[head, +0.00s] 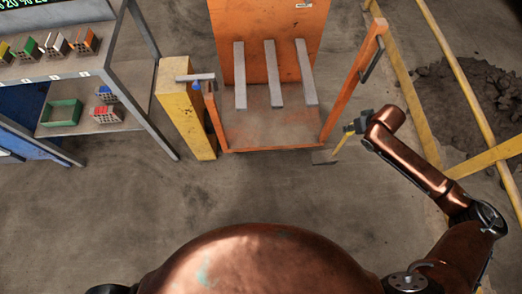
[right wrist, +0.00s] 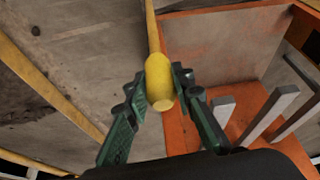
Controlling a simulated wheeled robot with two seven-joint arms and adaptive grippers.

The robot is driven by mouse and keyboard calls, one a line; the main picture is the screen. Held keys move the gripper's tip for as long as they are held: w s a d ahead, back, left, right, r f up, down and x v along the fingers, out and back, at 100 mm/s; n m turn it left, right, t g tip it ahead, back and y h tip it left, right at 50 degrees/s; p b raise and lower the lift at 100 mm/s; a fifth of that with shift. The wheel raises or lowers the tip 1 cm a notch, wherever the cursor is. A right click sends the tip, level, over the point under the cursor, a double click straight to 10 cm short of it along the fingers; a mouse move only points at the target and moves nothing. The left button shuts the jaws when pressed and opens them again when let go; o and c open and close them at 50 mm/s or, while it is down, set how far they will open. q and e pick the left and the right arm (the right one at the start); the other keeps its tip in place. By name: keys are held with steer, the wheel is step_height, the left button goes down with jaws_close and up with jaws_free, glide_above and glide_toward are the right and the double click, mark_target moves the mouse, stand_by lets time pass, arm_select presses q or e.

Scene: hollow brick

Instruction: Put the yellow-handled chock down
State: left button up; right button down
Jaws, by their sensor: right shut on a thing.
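The chock (head: 323,157) is a flat dark block at the lower end of a yellow handle (head: 341,143). It appears low by the front right corner of the orange cart (head: 265,150); I cannot tell whether it touches the floor. My right gripper (head: 351,128) is shut on the upper part of the handle, which slants down and left. In the right wrist view, the rounded yellow handle end (right wrist: 160,80) sits between the green fingers of my right gripper (right wrist: 161,88), and the block is hidden. My left gripper is not in view.
The cart carries three grey bars (head: 275,75) and has an orange side post (head: 355,75). A yellow post (head: 186,115) stands left of it. A shelf (head: 110,118) with bricks is at the left. Yellow rails (head: 490,157) border rubble (head: 470,100) at the right. The floor in front is clear.

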steer(key=s+a+r, duration=0.2)
steer(key=a+r, duration=0.3)
steer(key=r, duration=0.5)
steer(key=s+a+r+m, duration=0.1)
steer(key=s+a+r, duration=0.2)
steer(key=r, duration=0.7)
steer(key=s+a+r+m, duration=0.1)
steer(key=s+a+r, duration=0.2)
steer(key=a+r, duration=0.3)
step_height(320, 180, up, 5)
steer(key=shift+a+f+h, duration=0.15)
steer(key=shift+a+h, duration=0.25)
steer(key=shift+s, duration=0.1)
